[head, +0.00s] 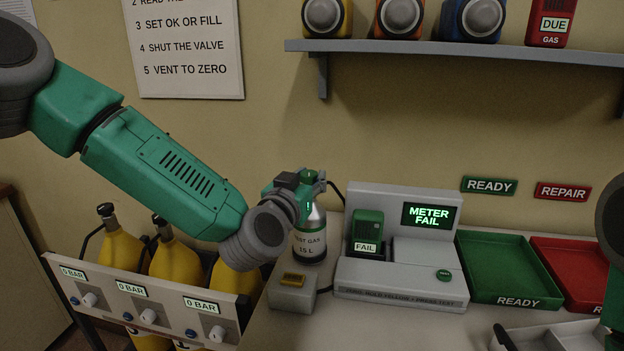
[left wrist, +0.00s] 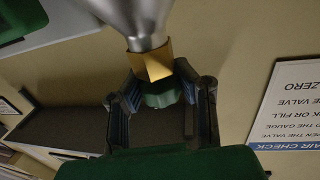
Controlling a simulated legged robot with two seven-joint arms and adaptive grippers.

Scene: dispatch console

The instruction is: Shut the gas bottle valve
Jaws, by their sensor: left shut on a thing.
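The silver gas bottle (head: 312,222), labelled as test gas, stands upright on the bench left of the console. My left gripper (head: 305,182) is at its top, shut on the green valve knob. In the left wrist view the bottle (left wrist: 135,14) hangs in from the top, with a brass neck (left wrist: 150,62) and the green valve knob (left wrist: 163,96) between my fingers. My fingers hide part of the knob, and its turn position cannot be read. My right arm shows only at the right edge; its gripper is out of view.
The console (head: 400,277) reads METER FAIL and holds a green meter (head: 367,228) reading FAIL. A small grey box (head: 291,296) sits before the bottle. A green tray (head: 505,262) and red tray (head: 578,262) lie right. Yellow cylinders (head: 176,262) stand behind a gauge panel (head: 145,300).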

